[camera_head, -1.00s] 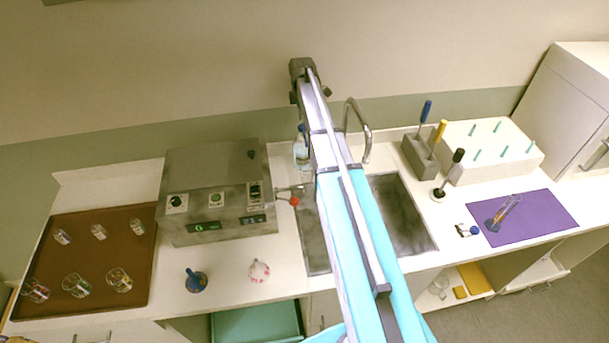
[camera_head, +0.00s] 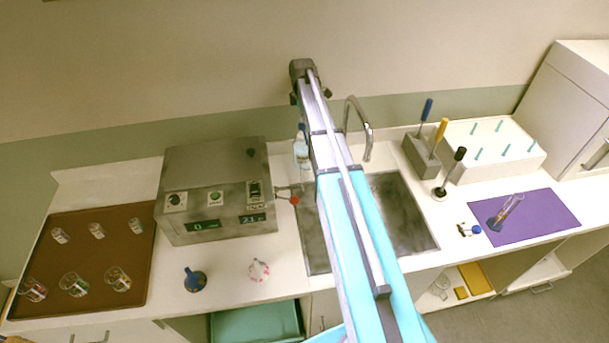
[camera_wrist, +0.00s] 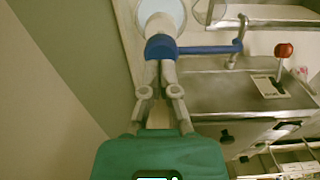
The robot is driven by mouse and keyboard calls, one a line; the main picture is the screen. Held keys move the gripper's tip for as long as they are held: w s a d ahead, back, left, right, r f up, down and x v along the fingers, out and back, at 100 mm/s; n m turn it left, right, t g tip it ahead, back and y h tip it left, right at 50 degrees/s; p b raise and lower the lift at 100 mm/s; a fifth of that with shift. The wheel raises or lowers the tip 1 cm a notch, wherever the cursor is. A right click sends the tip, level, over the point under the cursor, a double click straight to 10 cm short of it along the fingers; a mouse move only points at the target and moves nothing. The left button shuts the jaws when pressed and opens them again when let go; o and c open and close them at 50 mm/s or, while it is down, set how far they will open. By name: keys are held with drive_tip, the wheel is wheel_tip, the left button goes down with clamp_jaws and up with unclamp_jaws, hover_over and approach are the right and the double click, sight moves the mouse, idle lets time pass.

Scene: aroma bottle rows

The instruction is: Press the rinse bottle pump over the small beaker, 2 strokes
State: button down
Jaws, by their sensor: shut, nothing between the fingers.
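The rinse bottle (camera_head: 301,151) stands at the back of the counter, left of my arm and partly hidden by it. In the wrist view its blue pump head (camera_wrist: 160,47) sits on a pale bottle body, with a long blue spout (camera_wrist: 205,49) reaching right. My gripper (camera_wrist: 160,62) is shut and empty, its fingertips at the pump head. I cannot tell whether they press it. A clear glass rim (camera_wrist: 208,14) shows near the spout, cut by the top edge. It may be the small beaker. In the head view my gripper is hidden.
A grey machine (camera_head: 213,180) with a red-knobbed lever (camera_head: 294,200) stands left of the sink (camera_head: 405,222). A tap (camera_head: 361,125) rises behind the sink. A brown tray (camera_head: 140,272) with several glass beakers lies at far left. A purple mat (camera_head: 545,212) lies at right.

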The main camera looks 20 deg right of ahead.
drive_tip(key=shift+f+b, duration=1.35)
drive_tip(key=shift+f, duration=0.05)
drive_tip(key=shift+r, duration=0.2)
drive_tip(key=shift+r+p, duration=1.9)
drive_tip(key=shift+p, duration=0.2)
drive_tip(key=shift+f+b, duration=2.1)
drive_tip(key=shift+r, duration=0.2)
drive_tip(key=shift+r+p, duration=1.9)
drive_tip(key=shift+p, duration=0.2)
wheel_tip(320, 180, up, 6)
drive_tip(key=p, duration=0.6)
